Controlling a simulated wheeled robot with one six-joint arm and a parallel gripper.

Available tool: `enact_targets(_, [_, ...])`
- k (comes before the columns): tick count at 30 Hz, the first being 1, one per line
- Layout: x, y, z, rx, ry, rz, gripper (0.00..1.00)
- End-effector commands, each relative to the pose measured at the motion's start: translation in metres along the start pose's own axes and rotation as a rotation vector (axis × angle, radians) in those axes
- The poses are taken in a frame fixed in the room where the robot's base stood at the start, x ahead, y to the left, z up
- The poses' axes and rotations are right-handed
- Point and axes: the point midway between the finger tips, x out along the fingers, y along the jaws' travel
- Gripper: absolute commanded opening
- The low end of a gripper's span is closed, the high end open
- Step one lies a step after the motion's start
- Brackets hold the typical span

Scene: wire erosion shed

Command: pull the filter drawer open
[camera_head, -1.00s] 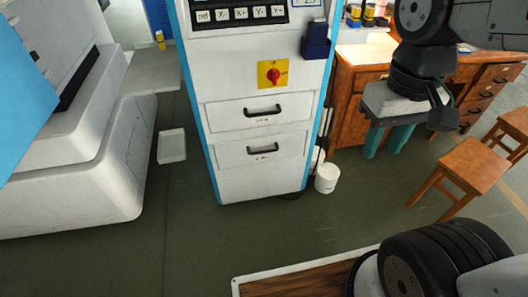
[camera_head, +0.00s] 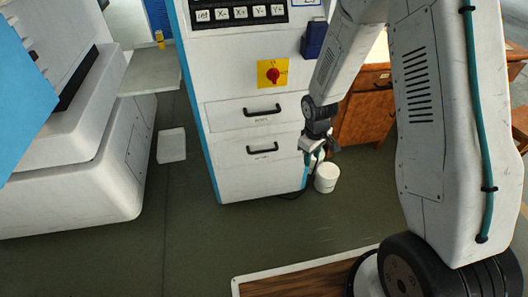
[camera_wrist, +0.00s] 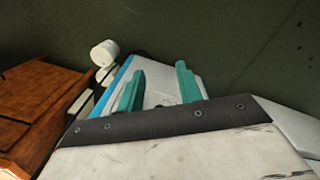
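The white cabinet (camera_head: 265,182) with blue edges has two drawers. The upper drawer (camera_head: 226,115) and lower drawer (camera_head: 228,157) each carry a dark bar handle, the upper handle (camera_head: 262,110) and the lower handle (camera_head: 262,150). Both drawers look shut. Their small labels are unreadable, so I cannot tell which is the filter drawer. My gripper (camera_head: 315,155) is at the cabinet's right edge, right of the lower handle and apart from it in the picture. In the wrist view, my gripper (camera_wrist: 160,68) has its teal fingers spread with nothing held; part of the cabinet shows between and beyond them.
A red rotary switch (camera_head: 273,75) sits above the drawers, and a dark blue box (camera_head: 314,39) on the cabinet's right side. Floor before the cabinet (camera_head: 200,235) is clear.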

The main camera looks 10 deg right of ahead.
Motion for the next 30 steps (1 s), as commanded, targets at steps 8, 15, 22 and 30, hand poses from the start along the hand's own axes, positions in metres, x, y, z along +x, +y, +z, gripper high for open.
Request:
enact_targets(8, [0.141,0.004,-0.051,-0.314,0.215,0.081,0.36])
enact_targets(15, [0.239,-0.01,-0.09,-0.625,0.502,0.252,0.36])
enact_targets(22, [0.251,-0.017,-0.139,-0.895,0.838,0.602,0.36])
enact_targets(30, [0.178,-0.004,-0.18,-1.036,1.05,1.018,0.36])
